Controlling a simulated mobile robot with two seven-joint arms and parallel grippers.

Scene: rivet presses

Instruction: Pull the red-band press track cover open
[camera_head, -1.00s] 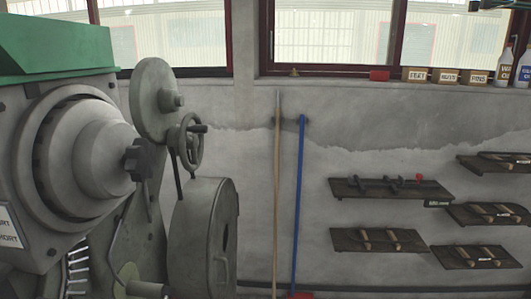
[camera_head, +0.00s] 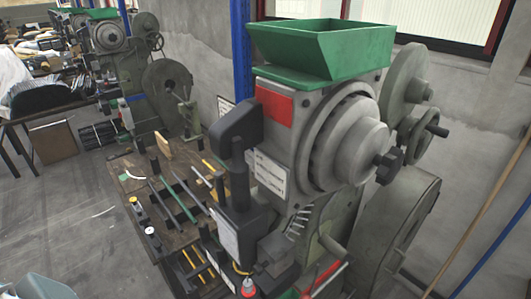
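The near press stands right of centre, with a green hopper (camera_head: 320,52) on top and a red band (camera_head: 274,106) on the left side of its grey head (camera_head: 345,135). A red strip (camera_head: 322,277) shows low on this press, partly cut by the bottom edge. I cannot tell whether it is the track cover, or whether the cover is open. Neither gripper is in view.
A wooden bench (camera_head: 135,185) with several tools stands left of the near press. Another green-topped press (camera_head: 110,38) stands farther back left. A large grey wheel guard (camera_head: 405,215) is at the right. Open floor (camera_head: 70,215) lies at the left.

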